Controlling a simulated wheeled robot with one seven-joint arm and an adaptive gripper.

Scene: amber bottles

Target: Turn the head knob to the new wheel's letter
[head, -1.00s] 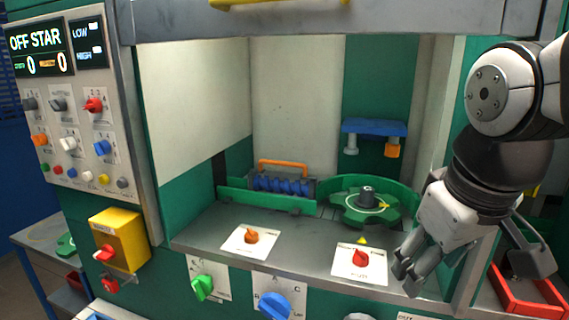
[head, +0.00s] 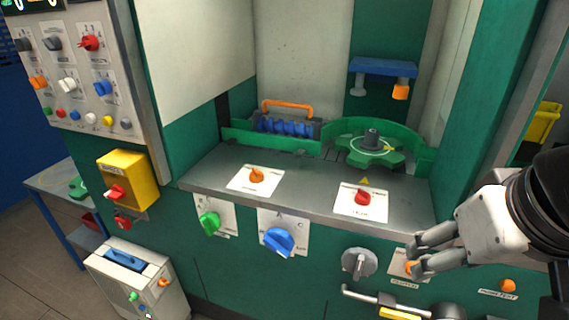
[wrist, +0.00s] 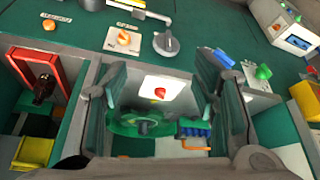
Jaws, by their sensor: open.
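A green star wheel (head: 372,152) with a dark hub lies in the recess and also shows in the wrist view (wrist: 145,127). I cannot tell which knob is the head knob. A blue knob (head: 279,241) sits on a white front plate with small letters. A grey knob (head: 359,262) is right of it. An orange knob (head: 410,267) on a white plate is partly covered by my fingers. A red knob (head: 362,198) is on the ledge. My gripper (head: 416,255) is open and empty, in front of the orange knob's plate; contact cannot be told.
A green knob (head: 209,222) is left of the blue one, and an orange ledge knob (head: 256,175) is above. A handle with a yellow grip (head: 399,312) sticks out below the grey knob. A yellow box (head: 129,178) juts out left. A red tray (wrist: 38,72) shows in the wrist view.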

